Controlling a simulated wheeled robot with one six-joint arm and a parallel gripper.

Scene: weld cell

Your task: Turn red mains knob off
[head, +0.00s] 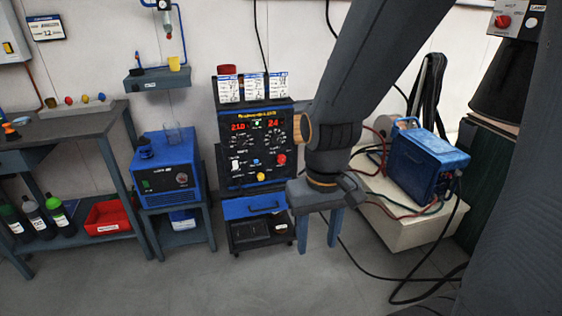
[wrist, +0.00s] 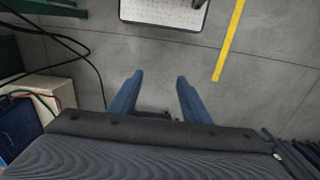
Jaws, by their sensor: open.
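A red knob (head: 281,159) sits at the lower right of the front panel of the tall black and blue welding machine (head: 265,197), which has lit red digits. Another red knob (head: 503,21) is on a grey box at the top right edge. I cannot tell from the labels which is the mains knob. My gripper (head: 318,247) points down, in front of and right of the machine, apart from both knobs. In the wrist view, its two blue fingers (wrist: 160,79) are spread and empty above the floor. No red knob shows in the wrist view.
A blue unit (head: 168,172) stands on a small table to the left. A blue machine (head: 425,163) sits on a pale cabinet at right, with cables (head: 415,297) trailing on the floor. A yellow line (wrist: 229,40) marks the floor. Open floor lies in front.

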